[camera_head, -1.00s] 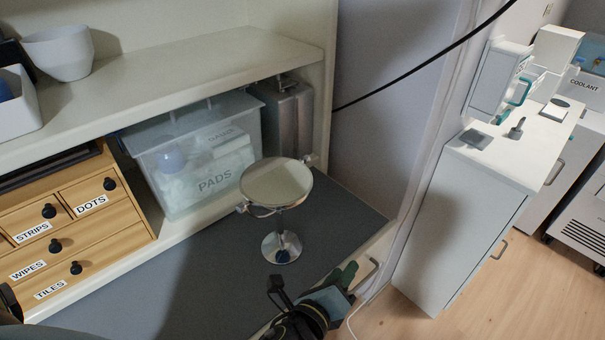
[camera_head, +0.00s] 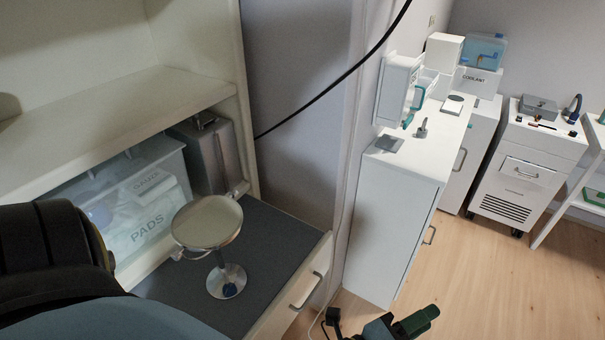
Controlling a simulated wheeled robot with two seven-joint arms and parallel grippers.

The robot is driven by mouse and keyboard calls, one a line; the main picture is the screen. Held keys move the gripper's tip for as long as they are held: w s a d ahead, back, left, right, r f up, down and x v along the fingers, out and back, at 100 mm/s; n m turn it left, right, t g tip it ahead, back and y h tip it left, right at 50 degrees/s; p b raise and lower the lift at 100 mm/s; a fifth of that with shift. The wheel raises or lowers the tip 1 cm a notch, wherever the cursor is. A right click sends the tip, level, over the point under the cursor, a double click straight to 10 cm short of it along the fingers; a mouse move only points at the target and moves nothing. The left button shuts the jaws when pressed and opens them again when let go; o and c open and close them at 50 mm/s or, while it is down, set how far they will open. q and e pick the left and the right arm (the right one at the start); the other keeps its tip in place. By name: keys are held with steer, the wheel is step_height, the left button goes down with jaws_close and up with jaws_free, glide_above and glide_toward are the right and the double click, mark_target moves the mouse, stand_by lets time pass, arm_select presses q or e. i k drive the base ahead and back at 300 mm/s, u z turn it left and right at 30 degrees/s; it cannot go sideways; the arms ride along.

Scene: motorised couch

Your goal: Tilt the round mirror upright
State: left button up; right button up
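The round mirror (camera_head: 207,222) stands on a chrome stem and round base on a grey surface. Its disc lies nearly flat, facing up, in a side bracket. My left gripper (camera_head: 398,326) shows at the bottom edge, right of the mirror and clearly apart from it. A green finger part is visible, but the frame cuts off much of the gripper, so its opening cannot be read. Nothing is seen held in it. My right gripper is not in view.
A clear PADS bin (camera_head: 140,205) and a grey metal canister (camera_head: 212,160) stand behind the mirror under a shelf (camera_head: 110,125). A drawer-like front with a handle (camera_head: 306,290) borders the grey surface. A white cabinet (camera_head: 392,225) stands right; open wooden floor lies beyond.

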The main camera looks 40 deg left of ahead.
mark_target(207, 224)
steer(key=z, duration=0.1)
steer(key=i, duration=0.2)
steer(key=u, duration=2.2)
